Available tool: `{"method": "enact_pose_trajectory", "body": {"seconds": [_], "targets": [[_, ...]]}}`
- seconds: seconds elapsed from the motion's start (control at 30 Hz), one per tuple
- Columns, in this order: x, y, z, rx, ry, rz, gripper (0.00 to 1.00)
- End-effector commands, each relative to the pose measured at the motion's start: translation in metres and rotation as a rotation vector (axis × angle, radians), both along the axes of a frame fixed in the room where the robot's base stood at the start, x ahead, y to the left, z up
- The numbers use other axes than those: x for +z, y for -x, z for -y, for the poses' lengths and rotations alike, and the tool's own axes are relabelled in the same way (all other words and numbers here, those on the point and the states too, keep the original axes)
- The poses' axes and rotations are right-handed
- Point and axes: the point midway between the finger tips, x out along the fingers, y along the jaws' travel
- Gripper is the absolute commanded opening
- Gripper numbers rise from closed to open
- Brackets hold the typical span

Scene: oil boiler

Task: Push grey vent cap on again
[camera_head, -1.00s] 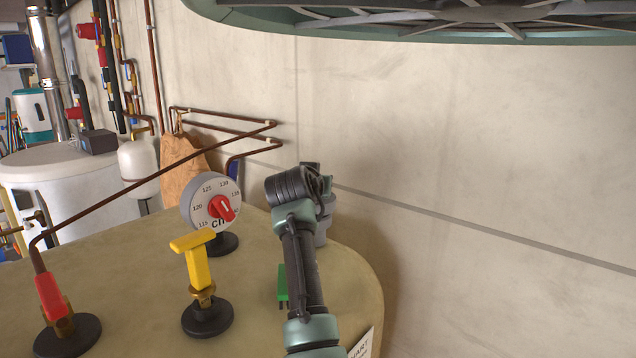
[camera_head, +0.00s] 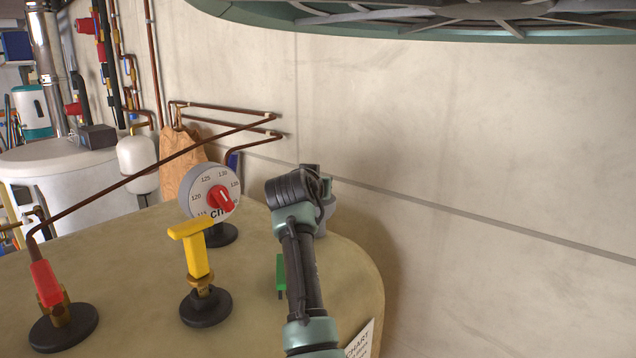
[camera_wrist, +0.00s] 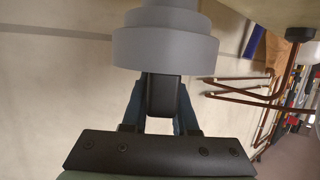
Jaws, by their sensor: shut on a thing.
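The grey vent cap (camera_wrist: 165,48) is a stepped round piece at the top of the wrist view. My gripper (camera_wrist: 161,96) is shut on it, with the dark fingers running up to its near side. In the head view, part of the grey cap (camera_head: 326,212) shows behind and right of my gripper (camera_head: 296,188), at the back right edge of the beige tank top (camera_head: 345,285). The wrist hides most of the cap there. I cannot tell whether the cap is fully seated.
A round dial with a red pointer (camera_head: 211,192), a yellow T-handle (camera_head: 194,250) and a red-handled valve (camera_head: 46,285) stand on the tank left of my arm. A green piece (camera_head: 281,272) is close beside my forearm. The wall (camera_head: 460,150) is behind and right.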

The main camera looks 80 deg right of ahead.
Motion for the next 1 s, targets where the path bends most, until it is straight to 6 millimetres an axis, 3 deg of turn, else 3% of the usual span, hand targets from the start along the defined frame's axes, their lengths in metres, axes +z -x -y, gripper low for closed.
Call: {"method": "enact_pose_trajectory", "body": {"seconds": [0.27, 0.3, 0.5, 0.83, 1.0], "targets": [[-0.010, 0.000, 0.000, 0.000, 0.000, 0.000, 0.00], [-0.009, 0.000, 0.000, 0.000, -0.001, 0.000, 0.31], [-0.009, 0.000, 0.000, 0.000, -0.001, 0.000, 0.62], [-0.006, 0.000, 0.000, 0.000, 0.000, 0.001, 0.62], [0.011, 0.000, 0.000, 0.000, 0.003, 0.003, 0.62]]}}
